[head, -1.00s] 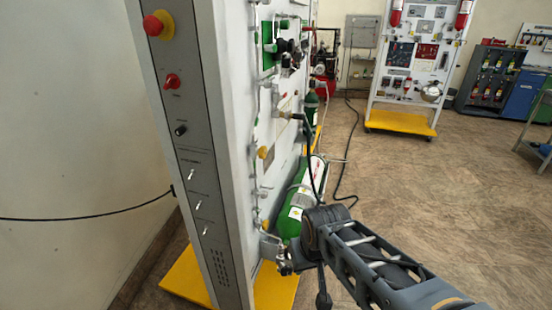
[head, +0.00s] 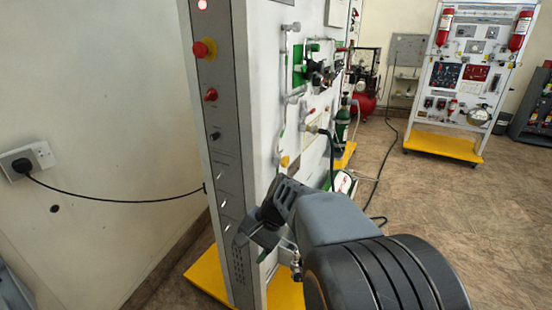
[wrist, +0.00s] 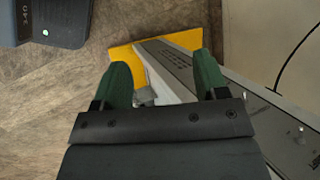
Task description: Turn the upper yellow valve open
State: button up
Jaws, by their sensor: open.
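The upper yellow valve (head: 285,161) is a small yellow knob on the white front of the trainer panel (head: 262,95), seen edge-on in the head view. I cannot tell how far it is turned. My gripper (wrist: 162,66) is open and empty in the wrist view, with two green-padded fingers apart. In the head view my gripper (head: 262,228) is in front of the panel's narrow grey side, below and to the left of the valve. The lower part of the panel front is hidden behind my arm. The valve does not show in the wrist view.
The panel stands on a yellow base (head: 213,278), also in the wrist view (wrist: 190,40). A green cylinder (head: 342,124) stands beyond it. A cable runs from a wall socket (head: 27,160) to the panel. Another trainer stand (head: 462,75) is at the back right. Floor at right is clear.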

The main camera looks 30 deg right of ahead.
jog(key=w+d+r+m+t+y, duration=0.2)
jog(key=w+d+m, duration=0.2)
jog(key=d+m, duration=0.1)
jog(key=m+t+p, duration=0.3)
jog(key=m+t, duration=0.9)
jog(key=m, duration=0.1)
send_near(287, 162)
jog(key=shift+y, duration=0.4)
jog(key=x, duration=0.6)
jog(key=p+x, duration=0.1)
jog(key=x, duration=0.3)
jog(key=shift+w+d+f, duration=0.1)
jog(key=shift+w+d, duration=0.15)
jog(key=shift+d, duration=0.05)
jog(key=c, duration=0.9)
